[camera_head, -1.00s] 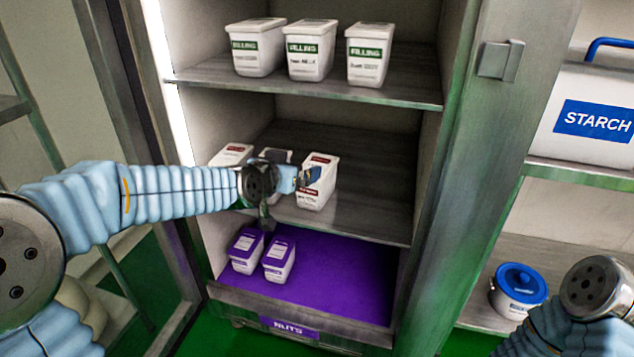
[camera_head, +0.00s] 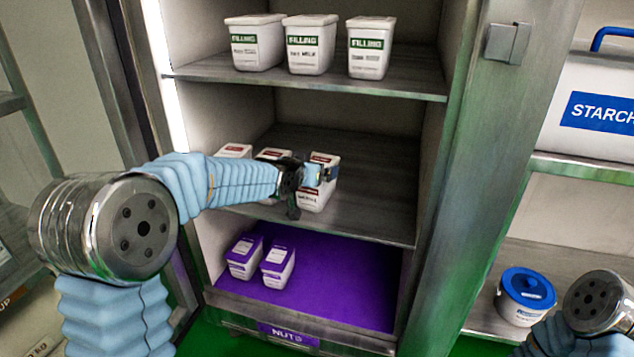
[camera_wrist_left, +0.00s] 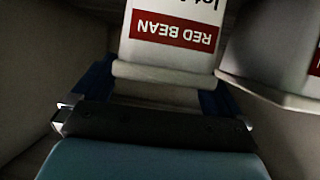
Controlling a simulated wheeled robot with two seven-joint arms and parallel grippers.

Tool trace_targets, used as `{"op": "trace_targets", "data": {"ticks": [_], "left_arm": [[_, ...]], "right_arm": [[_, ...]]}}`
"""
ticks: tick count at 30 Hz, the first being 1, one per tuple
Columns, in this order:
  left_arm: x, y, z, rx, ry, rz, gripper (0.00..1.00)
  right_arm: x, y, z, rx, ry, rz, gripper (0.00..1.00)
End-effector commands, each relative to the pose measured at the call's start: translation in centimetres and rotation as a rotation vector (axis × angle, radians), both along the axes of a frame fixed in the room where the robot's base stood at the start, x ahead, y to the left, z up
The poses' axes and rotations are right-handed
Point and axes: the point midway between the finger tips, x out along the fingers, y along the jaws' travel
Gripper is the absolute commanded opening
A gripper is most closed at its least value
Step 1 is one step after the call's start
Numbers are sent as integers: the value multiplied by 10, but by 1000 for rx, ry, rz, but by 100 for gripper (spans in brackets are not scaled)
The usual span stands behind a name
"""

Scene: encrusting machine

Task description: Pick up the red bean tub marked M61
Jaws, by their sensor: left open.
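Three white tubs with red labels stand in a row on the middle shelf of the cabinet: a left one (camera_head: 234,151), a middle one (camera_head: 272,155) and a right one (camera_head: 318,197). My left gripper (camera_head: 322,172) is open at the right tub, its fingers near the tub's upper part. In the left wrist view, a tub labelled RED BEAN (camera_wrist_left: 172,45) shows upside down between the spread blue fingers of the gripper (camera_wrist_left: 150,100). I cannot read a lot mark such as M61; the label is cut off. My right gripper is out of view.
A neighbouring tub (camera_wrist_left: 275,55) stands close beside in the wrist view. Green-labelled filling tubs (camera_head: 310,45) stand on the shelf above, and purple nut tubs (camera_head: 278,262) below. The cabinet's right wall (camera_head: 430,150) bounds free shelf room (camera_head: 375,200).

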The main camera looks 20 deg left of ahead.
Motion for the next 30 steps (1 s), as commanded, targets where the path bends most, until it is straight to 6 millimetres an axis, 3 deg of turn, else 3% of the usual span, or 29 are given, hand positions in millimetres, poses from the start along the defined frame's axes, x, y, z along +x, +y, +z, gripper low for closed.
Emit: {"op": "trace_targets", "data": {"ticks": [3,11,30], "left_arm": [[13,-1,-3,1,-2,1,100],[16,-2,-5,0,-3,0,100],[16,-2,-2,-1,-10,0,4]], "right_arm": [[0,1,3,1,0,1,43],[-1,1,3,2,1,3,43],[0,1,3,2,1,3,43]]}}
